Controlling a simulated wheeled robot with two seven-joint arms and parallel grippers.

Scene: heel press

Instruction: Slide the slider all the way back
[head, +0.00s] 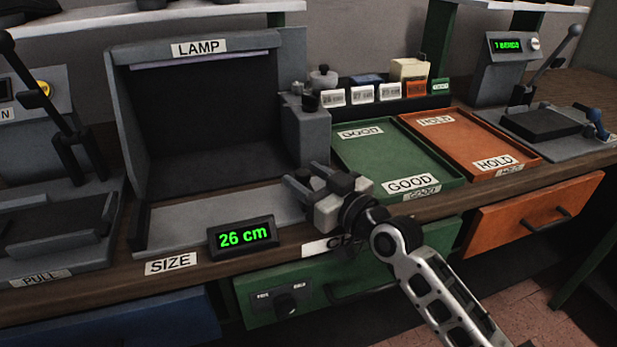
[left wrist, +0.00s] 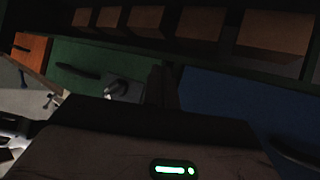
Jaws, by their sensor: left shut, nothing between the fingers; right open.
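The grey SIZE gauge bed (head: 205,218) lies in front of the dark LAMP box. Its display (head: 243,236) reads 26 cm in green. My right gripper (head: 305,181) is over the right end of this bed, with its fingers apart and pointing left. I see nothing held between them. The slider cannot be told apart clearly; the gripper covers the bed's right end. Whether the gripper touches anything there cannot be told. My left gripper (left wrist: 162,88) shows as dark, closed fingers in the left wrist view, with nothing in them, in front of the drawer fronts.
The LAMP box (head: 200,110) stands behind the bed. A green GOOD tray (head: 385,165) and an orange HOLD tray (head: 468,140) lie to the right. A lever press (head: 70,150) stands at left. A green drawer (head: 330,285) is below the bench edge.

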